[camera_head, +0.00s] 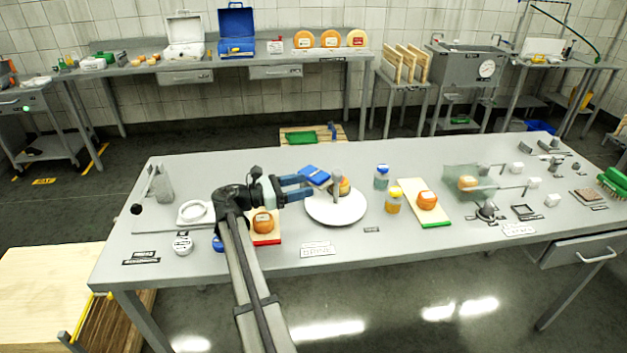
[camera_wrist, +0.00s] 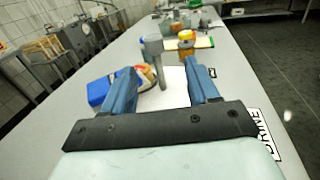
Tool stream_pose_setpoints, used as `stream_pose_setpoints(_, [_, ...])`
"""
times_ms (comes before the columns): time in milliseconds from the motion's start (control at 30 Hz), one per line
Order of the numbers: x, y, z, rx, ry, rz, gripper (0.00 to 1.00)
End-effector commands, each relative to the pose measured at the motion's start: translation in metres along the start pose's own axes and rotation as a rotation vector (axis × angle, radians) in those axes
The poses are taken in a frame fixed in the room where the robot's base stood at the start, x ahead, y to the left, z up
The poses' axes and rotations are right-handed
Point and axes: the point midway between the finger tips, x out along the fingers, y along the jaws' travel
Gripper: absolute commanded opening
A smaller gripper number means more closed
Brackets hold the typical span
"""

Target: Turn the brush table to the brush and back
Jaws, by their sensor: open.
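The round white table (camera_head: 336,210) stands on the workbench just right of my gripper; it also shows in the wrist view (camera_wrist: 173,92). An orange cheese wheel (camera_head: 345,187) sits on it, partly hidden by a grey upright post (camera_head: 338,180). In the wrist view the post (camera_wrist: 152,62) rises between the fingers, beyond their tips, with the cheese (camera_wrist: 147,76) beside it. A blue block (camera_head: 314,175) lies at the table's back left edge. I cannot tell which part is the brush. My gripper (camera_head: 308,187) is open and empty, its blue fingers pointing at the post.
A red-edged board with a cheese (camera_head: 262,222) lies under my arm. Right of the white table stand a blue-capped jar (camera_head: 381,178), a yellow-capped jar (camera_head: 394,202) and a green-edged board (camera_head: 435,218) with a cheese. The bench's front strip is mostly clear except for labels.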

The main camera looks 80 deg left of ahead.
Motion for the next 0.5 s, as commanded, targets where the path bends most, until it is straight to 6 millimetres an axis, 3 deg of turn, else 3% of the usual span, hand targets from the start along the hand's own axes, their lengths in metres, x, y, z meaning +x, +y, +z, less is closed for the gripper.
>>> stream_pose_setpoints(33, [0.001, -0.02, 0.0, -0.001, -0.001, 0.0, 0.59])
stream_pose_setpoints(100, [0.002, -0.04, -0.001, -0.002, -0.002, 0.012, 0.59])
stream_pose_setpoints(233, [0.003, -0.064, -0.001, -0.003, -0.003, 0.095, 0.59])
stream_pose_setpoints(367, [0.0, -0.071, -0.001, -0.002, -0.003, 0.223, 0.59])
stream_pose_setpoints(500, [-0.006, -0.053, -0.001, 0.0, -0.002, 0.336, 0.59])
